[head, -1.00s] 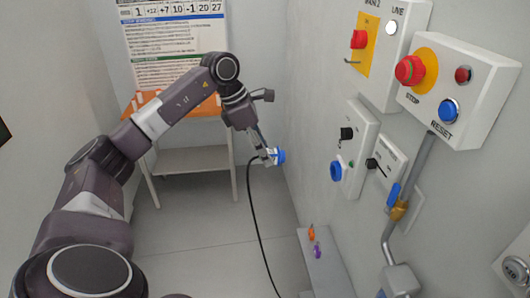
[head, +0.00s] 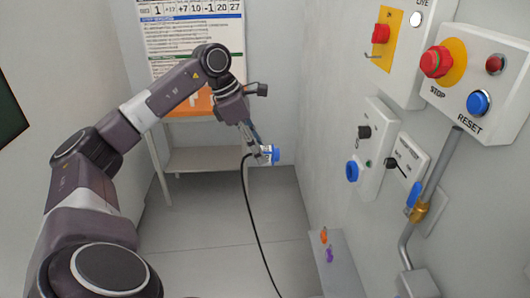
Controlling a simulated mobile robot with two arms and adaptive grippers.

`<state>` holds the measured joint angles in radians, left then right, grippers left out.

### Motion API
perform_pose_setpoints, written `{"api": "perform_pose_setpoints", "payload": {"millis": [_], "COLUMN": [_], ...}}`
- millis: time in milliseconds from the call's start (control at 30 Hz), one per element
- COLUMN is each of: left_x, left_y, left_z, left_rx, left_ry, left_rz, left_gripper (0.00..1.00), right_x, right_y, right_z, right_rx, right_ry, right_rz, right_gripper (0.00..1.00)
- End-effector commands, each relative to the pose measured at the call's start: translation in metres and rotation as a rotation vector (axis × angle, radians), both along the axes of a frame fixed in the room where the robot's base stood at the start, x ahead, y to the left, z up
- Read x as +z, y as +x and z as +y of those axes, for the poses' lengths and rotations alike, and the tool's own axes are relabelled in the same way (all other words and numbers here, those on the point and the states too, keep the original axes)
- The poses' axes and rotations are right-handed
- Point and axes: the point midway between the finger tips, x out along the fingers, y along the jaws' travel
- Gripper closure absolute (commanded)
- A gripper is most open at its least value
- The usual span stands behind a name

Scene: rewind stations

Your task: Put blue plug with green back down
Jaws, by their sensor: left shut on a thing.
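My left gripper (head: 264,154) is shut on a blue plug (head: 275,155). It holds the plug in the air, apart from the wall on the right. A black cable (head: 254,215) hangs from the plug toward the floor. I cannot make out any green on the plug itself. My right gripper is not in view.
On the right wall are a red stop button (head: 436,61), a blue reset button (head: 479,102) and a pipe with a blue-handled valve (head: 414,195). A low grey ledge (head: 338,270) holds small orange and purple pieces. A table (head: 210,159) stands at the back. The floor between is clear.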

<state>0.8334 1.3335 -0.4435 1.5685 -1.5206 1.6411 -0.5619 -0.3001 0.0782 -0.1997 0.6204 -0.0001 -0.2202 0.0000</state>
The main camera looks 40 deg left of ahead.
Motion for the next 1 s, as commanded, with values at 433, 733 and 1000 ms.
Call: {"api": "perform_pose_setpoints", "payload": {"millis": [433,733,1000], "left_x": [0.001,-0.005,-0.064], "left_y": [-0.004,-0.002,0.019], "left_z": [0.003,0.001,-0.040], "left_rx": [-0.001,-0.003,-0.013], "left_ry": [0.000,-0.001,-0.016], "left_rz": [-0.002,0.000,0.005], "left_gripper": [1.00,1.00,1.00], "right_x": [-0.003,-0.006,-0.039], "right_y": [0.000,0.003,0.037], "right_z": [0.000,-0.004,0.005], "right_rx": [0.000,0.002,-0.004], "right_ry": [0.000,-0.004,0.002], "right_rz": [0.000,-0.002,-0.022], "right_gripper": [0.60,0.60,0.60]}}
